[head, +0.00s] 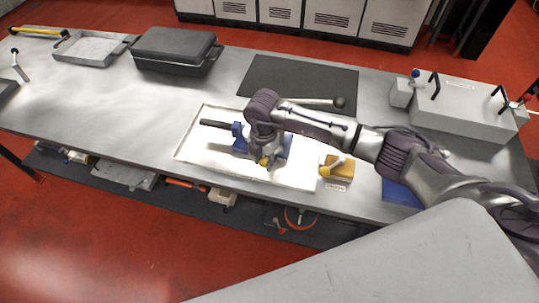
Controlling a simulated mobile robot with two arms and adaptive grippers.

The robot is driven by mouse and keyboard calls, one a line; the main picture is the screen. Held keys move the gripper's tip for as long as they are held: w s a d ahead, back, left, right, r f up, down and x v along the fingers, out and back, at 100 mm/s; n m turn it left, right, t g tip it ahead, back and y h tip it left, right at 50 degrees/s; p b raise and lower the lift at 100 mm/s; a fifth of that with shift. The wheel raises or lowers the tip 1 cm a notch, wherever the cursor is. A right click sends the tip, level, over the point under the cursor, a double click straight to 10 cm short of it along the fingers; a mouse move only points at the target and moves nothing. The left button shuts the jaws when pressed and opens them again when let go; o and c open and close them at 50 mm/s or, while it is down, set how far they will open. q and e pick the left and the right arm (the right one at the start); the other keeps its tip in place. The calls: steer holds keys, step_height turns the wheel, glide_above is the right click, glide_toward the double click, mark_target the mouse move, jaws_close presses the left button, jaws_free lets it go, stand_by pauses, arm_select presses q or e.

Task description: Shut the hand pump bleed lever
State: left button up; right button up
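The blue hand pump (284,152) sits in a shallow white tray (186,148) on the steel bench. A black cylinder (213,123) sticks out to its left, and a silver rod with a black ball (339,102) shows behind my arm. My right gripper (263,153) points down over the pump, close to a small yellow part (264,161) that may be the bleed lever. My wrist hides much of the pump, and I cannot tell whether the fingers are open, shut or touching. My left gripper is not in view.
A yellow block with a ball-ended lever (337,166) stands at the tray's right edge. A dark mat (300,78) lies behind. A grey box with black handles (466,105) stands right. A black case (172,52) and metal tray (90,48) stand left. The bench's left middle is clear.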

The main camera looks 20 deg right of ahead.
jaws_close()
steer(key=shift+s+d+n, duration=0.55)
steer(key=shift+s+n, duration=0.1)
steer(key=shift+n, duration=0.65)
steer(key=shift+d, duration=0.1)
steer(key=shift+s+d+n, duration=0.45)
steer(key=shift+d+n, duration=0.1)
steer(key=shift+n, duration=0.65)
